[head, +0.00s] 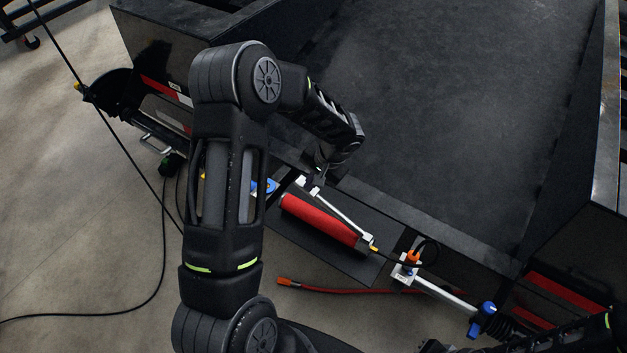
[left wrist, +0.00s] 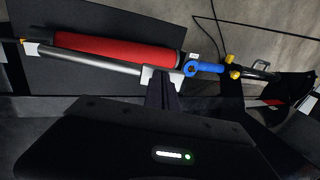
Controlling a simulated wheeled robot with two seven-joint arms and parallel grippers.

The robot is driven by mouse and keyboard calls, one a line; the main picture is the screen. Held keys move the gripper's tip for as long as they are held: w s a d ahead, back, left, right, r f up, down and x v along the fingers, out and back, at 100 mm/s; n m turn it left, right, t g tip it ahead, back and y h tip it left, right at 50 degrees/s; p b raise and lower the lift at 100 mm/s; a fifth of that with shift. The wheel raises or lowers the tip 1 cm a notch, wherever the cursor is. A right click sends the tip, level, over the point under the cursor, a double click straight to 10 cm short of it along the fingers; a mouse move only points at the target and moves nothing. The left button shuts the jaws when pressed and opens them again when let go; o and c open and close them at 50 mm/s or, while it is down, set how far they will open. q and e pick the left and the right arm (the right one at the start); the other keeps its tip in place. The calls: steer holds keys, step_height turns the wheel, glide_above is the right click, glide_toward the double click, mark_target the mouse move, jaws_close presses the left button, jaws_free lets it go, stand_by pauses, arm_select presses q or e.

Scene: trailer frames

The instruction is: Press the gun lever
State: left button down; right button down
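The gun has a red cylindrical body (head: 318,221), lying slanted in front of the large dark bin. A thin silver lever (head: 343,212) runs along its upper side. In the left wrist view the red body (left wrist: 115,50) lies just beyond the silver lever (left wrist: 90,63). My left gripper (head: 308,186) reaches down to the lever's upper left end. In the left wrist view my left gripper (left wrist: 161,80) shows its dark fingers close together, beside a pale piece at the lever's end. Firm contact cannot be made out. My right gripper does not show clearly; only part of my right arm is at the lower right.
A blue fitting (left wrist: 204,68) with yellow parts sits beyond the lever's end. A red hose (head: 350,291) with an orange tip lies below the gun. An orange connector (head: 412,257) and a blue-fitted pipe (head: 450,293) are at right. A black cable (head: 163,240) crosses the floor.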

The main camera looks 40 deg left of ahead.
mark_target(302, 182)
arm_select(q)
steer(key=shift+h, duration=0.3)
steer(key=b+x, duration=0.3)
steer(key=x, duration=0.1)
steer(key=b+x, duration=0.2)
steer(key=x, duration=0.1)
steer(key=shift+a+b, duration=0.35)
steer(key=shift+a, duration=0.1)
steer(key=shift+s, duration=0.2)
steer(key=shift+a, duration=0.1)
steer(key=shift+s+f, duration=0.1)
steer(key=shift+r, duration=0.5)
steer(key=r+p, duration=0.2)
steer(key=r, duration=0.1)
steer(key=r+p, duration=0.1)
steer(key=shift+w+r, duration=0.15)
steer(key=shift+w, duration=0.15)
steer(key=a+v, duration=0.1)
steer(key=v, duration=0.8)
steer(key=shift+r, duration=0.55)
steer(key=shift+a, duration=0.15)
